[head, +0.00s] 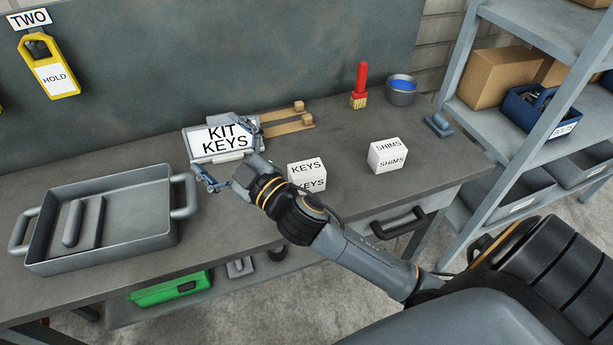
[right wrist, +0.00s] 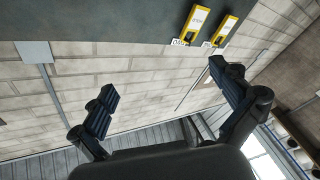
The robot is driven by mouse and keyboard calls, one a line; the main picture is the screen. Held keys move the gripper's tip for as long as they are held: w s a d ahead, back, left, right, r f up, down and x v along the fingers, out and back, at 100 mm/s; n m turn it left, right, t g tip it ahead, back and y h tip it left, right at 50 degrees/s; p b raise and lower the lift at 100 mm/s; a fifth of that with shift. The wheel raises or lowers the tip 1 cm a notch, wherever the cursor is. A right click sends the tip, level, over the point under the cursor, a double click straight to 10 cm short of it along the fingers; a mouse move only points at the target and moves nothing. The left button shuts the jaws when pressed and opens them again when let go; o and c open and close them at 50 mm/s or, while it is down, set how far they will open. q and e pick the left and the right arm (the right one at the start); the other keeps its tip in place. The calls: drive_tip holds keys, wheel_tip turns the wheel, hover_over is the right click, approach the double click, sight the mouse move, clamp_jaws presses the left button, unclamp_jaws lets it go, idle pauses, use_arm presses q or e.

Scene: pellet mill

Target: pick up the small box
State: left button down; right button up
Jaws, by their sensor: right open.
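Two small white boxes stand on the grey workbench: one marked KEYS (head: 307,174) and, to its right, one marked SHIMS (head: 387,155). The pictures do not show which one is meant. My right gripper (head: 228,154) is over the bench, left of the KEYS box and in front of a white KIT KEYS sign (head: 222,136), partly covering it. Its fingers are spread. In the right wrist view my right gripper (right wrist: 164,82) is open and empty, facing the wall. My left gripper is not in view.
A grey tray (head: 61,254) with handles and a grey piece inside sits at left. Wooden pieces (head: 290,126), a red brush (head: 360,86) and a cup of blue (head: 402,91) stand toward the back. A shelf rack (head: 548,122) is at right.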

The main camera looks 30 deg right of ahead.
drive_tip(key=s+a+r+n+g+y, duration=0.1)
drive_tip(key=a+r+n+g+y, duration=0.2)
drive_tip(key=a+r+n+y, duration=0.65)
drive_tip(key=n+g+h, duration=1.3)
drive_tip(key=g+h, duration=0.2)
drive_tip(key=g, duration=0.1)
approach(307, 168)
wheel_tip(307, 168, down, 5)
drive_tip(key=shift+d+r+p, duration=0.1)
drive_tip(key=shift+r+p, duration=0.05)
drive_tip(key=shift+p, duration=0.95)
drive_tip(key=shift+f, duration=0.5)
drive_tip(key=shift+w+f+p, duration=0.1)
drive_tip(key=shift+f+p, duration=0.25)
drive_tip(key=shift+p, duration=0.1)
wheel_tip(307, 168, down, 4)
drive_tip(key=shift+r+p, duration=0.15)
drive_tip(key=shift+p, duration=0.65)
drive_tip(key=shift+w+f, duration=0.1)
drive_tip(key=shift+f, duration=0.3)
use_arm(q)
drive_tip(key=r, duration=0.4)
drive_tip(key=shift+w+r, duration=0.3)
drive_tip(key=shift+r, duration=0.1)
